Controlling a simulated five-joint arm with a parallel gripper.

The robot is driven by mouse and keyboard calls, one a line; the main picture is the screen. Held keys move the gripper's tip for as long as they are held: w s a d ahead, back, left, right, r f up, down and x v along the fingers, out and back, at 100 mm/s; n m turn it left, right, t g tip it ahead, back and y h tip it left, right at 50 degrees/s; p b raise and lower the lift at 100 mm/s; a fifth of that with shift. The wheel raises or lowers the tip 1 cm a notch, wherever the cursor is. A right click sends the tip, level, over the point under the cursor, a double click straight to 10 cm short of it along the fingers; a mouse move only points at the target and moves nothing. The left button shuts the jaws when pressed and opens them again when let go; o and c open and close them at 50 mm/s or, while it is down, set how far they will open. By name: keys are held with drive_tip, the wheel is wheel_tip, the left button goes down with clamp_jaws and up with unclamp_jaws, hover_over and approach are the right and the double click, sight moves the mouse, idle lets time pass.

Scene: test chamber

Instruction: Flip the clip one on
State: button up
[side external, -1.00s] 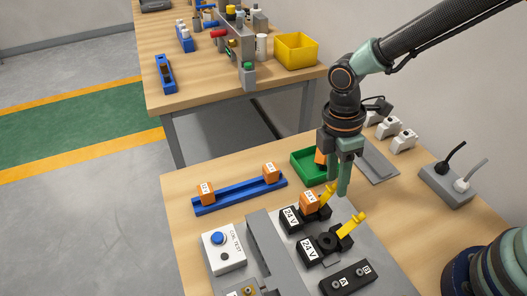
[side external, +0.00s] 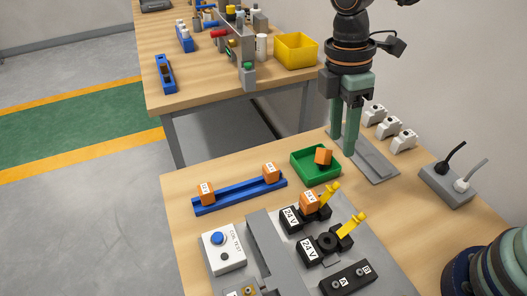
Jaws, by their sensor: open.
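Two black sockets labelled "24 V" sit on a grey plate, each with a yellow lever. The far socket (side external: 293,221) holds an orange block (side external: 309,203), and its yellow lever (side external: 330,192) slants up to the right. The near socket (side external: 310,252) is without a block; its yellow lever (side external: 351,226) slants up to the right too. I cannot tell which lever is clip one. My gripper (side external: 345,147) is open and empty, pointing down behind the sockets, beside the green tray, apart from both levers.
A green tray (side external: 314,178) holds an orange block (side external: 323,156). A blue rail (side external: 232,198) carries two orange blocks. A white box with a blue button (side external: 222,251) stands at front left. Several white devices (side external: 403,141) and a grey power block (side external: 447,184) stand at right.

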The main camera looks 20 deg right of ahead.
sight(337, 183)
drive_tip(key=shift+w+r, duration=0.1)
drive_tip(key=shift+r, duration=0.65)
drive_tip(key=shift+t, duration=0.3)
drive_tip(key=f, duration=0.4)
drive_tip(key=s+f, duration=0.1)
drive_tip(key=f, duration=0.6)
drive_tip(key=shift+s+d+f, duration=0.3)
drive_tip(key=shift+d+f, duration=0.05)
drive_tip(key=shift+f, duration=0.05)
clamp_jaws()
drive_tip(key=shift+w, duration=0.1)
